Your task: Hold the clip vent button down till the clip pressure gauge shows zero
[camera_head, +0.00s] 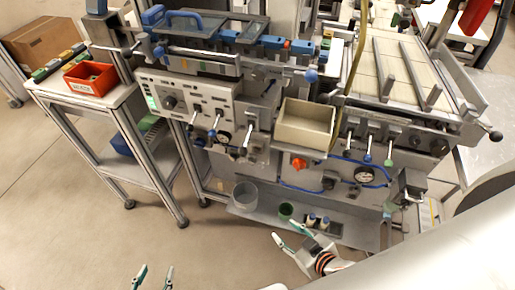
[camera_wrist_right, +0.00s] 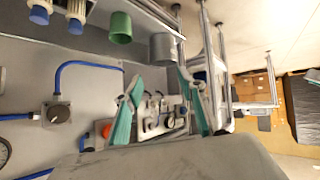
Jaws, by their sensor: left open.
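Two round gauges show on the machine front in the head view: a larger white-faced gauge (camera_head: 364,174) at the lower right and a small gauge (camera_head: 223,137) below the control panel. I cannot tell which is the clip pressure gauge, and both dials are too small to read. The larger one is cut off at the left edge of the right wrist view (camera_wrist_right: 4,150). I cannot make out which control is the clip vent button. My right gripper (camera_head: 287,233) is open and empty, in front of the lower shelf. My left gripper (camera_head: 154,275) is open and empty at the bottom edge.
An orange knob (camera_head: 298,163) and blue hoses (camera_head: 345,160) are on the front panel. The lower shelf (camera_head: 355,232) holds a grey cup (camera_head: 245,194), a green cup (camera_head: 285,211) and small bottles (camera_head: 318,221). A cream bin (camera_head: 305,123) is above. Floor at left is clear.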

